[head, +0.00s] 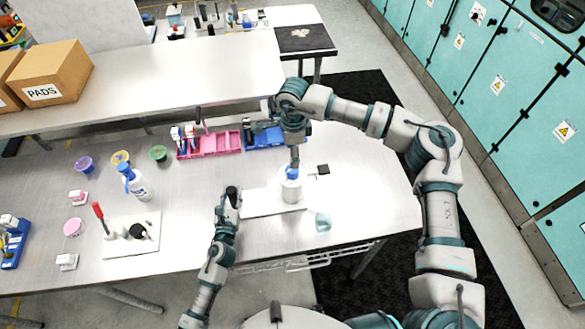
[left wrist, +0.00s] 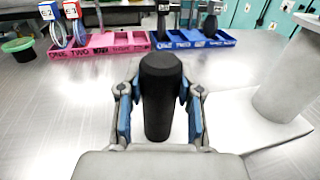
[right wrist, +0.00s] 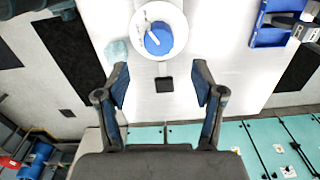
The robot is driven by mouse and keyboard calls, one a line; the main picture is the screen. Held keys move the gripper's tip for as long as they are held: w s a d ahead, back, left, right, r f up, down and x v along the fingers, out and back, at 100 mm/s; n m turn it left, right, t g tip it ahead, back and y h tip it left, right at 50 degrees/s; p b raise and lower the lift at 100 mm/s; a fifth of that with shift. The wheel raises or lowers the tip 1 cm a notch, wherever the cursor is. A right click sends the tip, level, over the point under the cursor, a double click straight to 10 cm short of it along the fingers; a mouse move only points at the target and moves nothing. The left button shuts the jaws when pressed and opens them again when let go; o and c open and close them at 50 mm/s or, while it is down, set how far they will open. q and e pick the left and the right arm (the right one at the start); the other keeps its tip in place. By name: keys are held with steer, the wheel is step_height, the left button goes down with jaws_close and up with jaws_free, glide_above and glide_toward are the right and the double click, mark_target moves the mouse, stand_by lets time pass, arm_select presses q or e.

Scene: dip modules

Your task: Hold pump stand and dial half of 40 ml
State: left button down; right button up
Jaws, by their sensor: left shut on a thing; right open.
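The pump stand has a white base (head: 262,203), a black upright post (head: 232,192) and a white round pump body (head: 291,190) with a blue dial (head: 292,173) on top. My left gripper (head: 228,208) is shut on the black post, which also stands upright between its fingers in the left wrist view (left wrist: 160,95). My right gripper (head: 294,158) is above the dial, pointing down. In the right wrist view its fingers (right wrist: 160,85) are open and empty, with the blue dial (right wrist: 158,38) beyond them. I cannot read any volume setting.
A clear beaker (head: 323,221) stands right of the base near the table's front edge. A small black piece (head: 323,169) lies beside the pump. Pink (head: 222,142) and blue (head: 262,136) trays lie behind. A white bottle (head: 138,188) stands to the left.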

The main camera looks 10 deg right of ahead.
mark_target(292, 172)
steer(key=f, duration=0.7)
steer(key=shift+d, duration=0.2)
steer(key=shift+a+f, duration=0.25)
steer(key=shift+f, duration=0.5)
steer(key=shift+d, duration=0.1)
steer(key=c, duration=1.2)
